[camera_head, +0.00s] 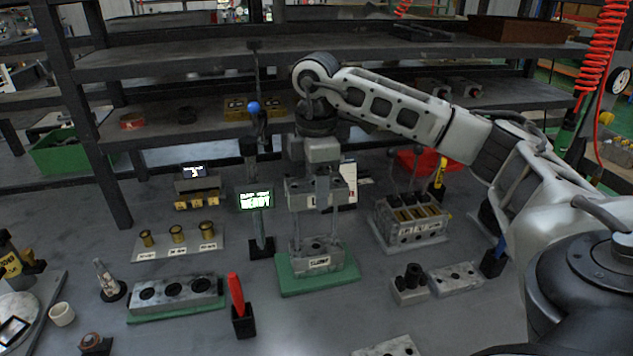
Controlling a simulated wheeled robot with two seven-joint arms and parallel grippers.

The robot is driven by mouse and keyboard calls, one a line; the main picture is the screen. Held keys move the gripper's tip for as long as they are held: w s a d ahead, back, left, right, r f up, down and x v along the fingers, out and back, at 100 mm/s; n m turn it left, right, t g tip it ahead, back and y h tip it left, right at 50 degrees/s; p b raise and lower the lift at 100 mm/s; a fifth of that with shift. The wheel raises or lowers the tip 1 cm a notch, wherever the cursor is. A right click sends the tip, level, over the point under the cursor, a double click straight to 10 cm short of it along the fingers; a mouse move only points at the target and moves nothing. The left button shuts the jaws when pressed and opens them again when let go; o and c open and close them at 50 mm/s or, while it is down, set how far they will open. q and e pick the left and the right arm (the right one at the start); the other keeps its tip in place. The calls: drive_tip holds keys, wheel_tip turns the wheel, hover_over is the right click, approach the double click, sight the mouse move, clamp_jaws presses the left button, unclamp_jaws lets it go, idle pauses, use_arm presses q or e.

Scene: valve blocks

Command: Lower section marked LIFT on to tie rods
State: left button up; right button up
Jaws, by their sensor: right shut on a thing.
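My right gripper (319,175) comes down from above at the middle of the picture. It is shut on a grey metal valve section (300,196), held upright above a base block (317,255). The base block has a small white label and sits on a green mat (318,286). Thin upright tie rods (336,228) rise from the base block to the held section. I cannot tell how far they pass into its holes. A clear gap shows between section and base block. No LIFT marking is readable on the held section. My left gripper is not in view.
A display on a stand (255,200) is close left of the rods. A valve block with brass-coloured parts (410,222) stands to the right. A red-handled tool (236,295) stands upright in a black holder at the front. A dark shelf (190,65) crosses behind. Bare table lies in front of the mat.

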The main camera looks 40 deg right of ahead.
use_arm(q)
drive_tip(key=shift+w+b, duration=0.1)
drive_tip(key=shift+b, duration=0.2)
use_arm(e)
drive_tip(key=shift+f, duration=0.4)
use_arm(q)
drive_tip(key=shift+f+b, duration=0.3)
use_arm(e)
drive_tip(key=shift+f, duration=0.5)
use_arm(q)
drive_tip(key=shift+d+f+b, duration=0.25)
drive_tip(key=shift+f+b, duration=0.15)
drive_tip(key=shift+b, duration=0.45)
use_arm(e)
drive_tip(key=shift+f, duration=1.3)
use_arm(q)
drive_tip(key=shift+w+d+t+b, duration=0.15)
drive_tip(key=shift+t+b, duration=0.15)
drive_tip(key=shift+b, duration=0.25)
use_arm(e)
drive_tip(key=shift+f, duration=0.85)
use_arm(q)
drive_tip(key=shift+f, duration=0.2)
use_arm(e)
drive_tip(key=shift+f, duration=0.4)
use_arm(q)
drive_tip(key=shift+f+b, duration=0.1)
drive_tip(key=shift+b, duration=0.45)
use_arm(e)
drive_tip(key=shift+f, duration=0.5)
